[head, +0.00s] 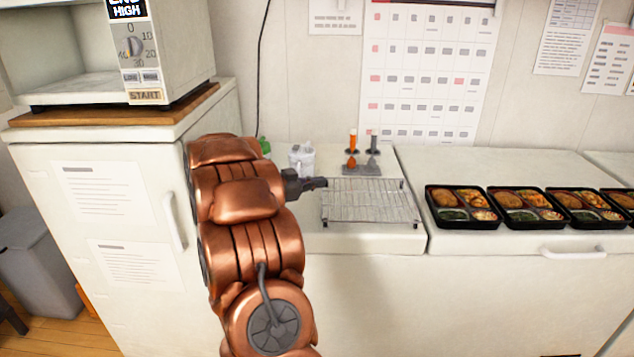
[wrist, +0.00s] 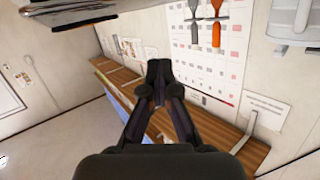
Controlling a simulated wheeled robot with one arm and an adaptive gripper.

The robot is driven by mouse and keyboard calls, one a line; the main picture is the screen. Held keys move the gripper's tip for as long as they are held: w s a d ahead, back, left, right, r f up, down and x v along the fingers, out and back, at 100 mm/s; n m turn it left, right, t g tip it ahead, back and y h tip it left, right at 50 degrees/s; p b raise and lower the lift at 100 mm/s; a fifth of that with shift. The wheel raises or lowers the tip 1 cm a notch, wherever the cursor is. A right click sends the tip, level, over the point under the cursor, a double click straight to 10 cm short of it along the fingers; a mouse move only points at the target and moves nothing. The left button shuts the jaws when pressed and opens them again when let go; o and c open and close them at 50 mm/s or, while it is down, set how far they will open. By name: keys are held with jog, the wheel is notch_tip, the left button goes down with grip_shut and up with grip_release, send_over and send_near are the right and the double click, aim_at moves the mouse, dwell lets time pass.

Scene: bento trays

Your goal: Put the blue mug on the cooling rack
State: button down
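The blue mug cannot be made out in either view. The cooling rack (head: 398,212), a silver wire grid, lies flat on the white counter in the head view, and I see nothing on it. My gripper (head: 322,183) is at the rack's back left corner in that view, seen side-on and small. In the wrist view my gripper (wrist: 159,72) shows its dark fingers meeting at the tips, with nothing visible between them. My copper arm hides part of the counter left of the rack.
A white jug (head: 301,160) and a stand (head: 362,167) with orange and grey utensils are behind the rack. Several filled bento trays (head: 462,226) stand to the right. A microwave (head: 170,55) sits on a wooden board (head: 120,122) at left. The counter front below the rack is clear.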

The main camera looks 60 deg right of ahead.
jog(key=shift+f, duration=0.35)
jog(key=c, duration=1.2)
grip_release()
jog(key=shift+r, duration=0.1)
jog(key=r+b+v, duration=0.1)
jog(key=v, duration=1.1)
